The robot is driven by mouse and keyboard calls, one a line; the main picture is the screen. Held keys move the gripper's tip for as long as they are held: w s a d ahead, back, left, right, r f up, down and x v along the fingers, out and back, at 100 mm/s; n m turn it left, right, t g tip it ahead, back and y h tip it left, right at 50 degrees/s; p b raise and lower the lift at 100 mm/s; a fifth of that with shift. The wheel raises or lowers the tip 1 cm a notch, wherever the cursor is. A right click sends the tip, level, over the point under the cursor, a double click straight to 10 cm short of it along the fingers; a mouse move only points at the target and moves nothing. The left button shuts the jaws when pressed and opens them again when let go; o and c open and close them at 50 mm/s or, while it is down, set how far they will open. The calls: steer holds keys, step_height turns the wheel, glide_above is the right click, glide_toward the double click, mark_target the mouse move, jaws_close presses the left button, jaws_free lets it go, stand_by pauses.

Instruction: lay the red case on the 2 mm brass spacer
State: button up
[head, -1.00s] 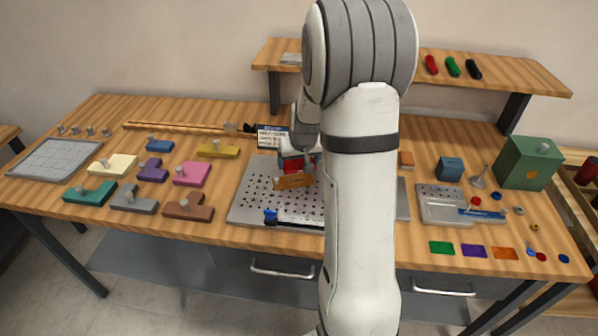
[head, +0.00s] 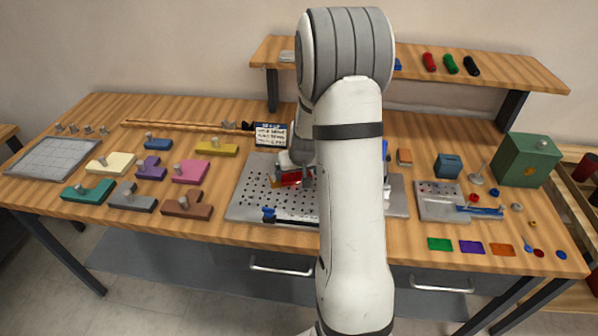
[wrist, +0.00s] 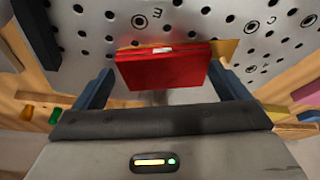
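The red case (wrist: 165,67) is between the two blue-grey fingers of my gripper (wrist: 161,72) in the wrist view, with a fingertip close against each side. It also shows low over the perforated plate in the head view (head: 289,179), partly hidden by my arm. The brass spacer shows only as a golden corner (wrist: 229,48) past the case's right edge in the wrist view. The case covers most of it. I cannot tell whether the case touches the spacer.
The perforated grey plate (head: 246,207) lies under my gripper, with a blue-ended clamp bar (head: 270,214) at its front. A small printed card (head: 270,136) stands behind it. Coloured blocks lie left; a smaller metal plate (head: 432,207) and green box (head: 526,161) stand right.

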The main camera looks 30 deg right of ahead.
steer(key=shift+s+r, duration=0.1)
steer(key=shift+r, duration=0.3)
steer(key=v, duration=1.1)
steer(key=s+a+r+n, duration=0.1)
steer(key=s+a+r, duration=0.2)
steer(key=s+a, duration=0.4)
steer(key=s+a+r+n+g+y, duration=0.1)
steer(key=s+a+r, duration=0.3)
steer(key=s+a, duration=0.4)
steer(key=s, duration=0.7)
steer(key=shift+r+n, duration=0.15)
steer(key=shift+n, duration=0.15)
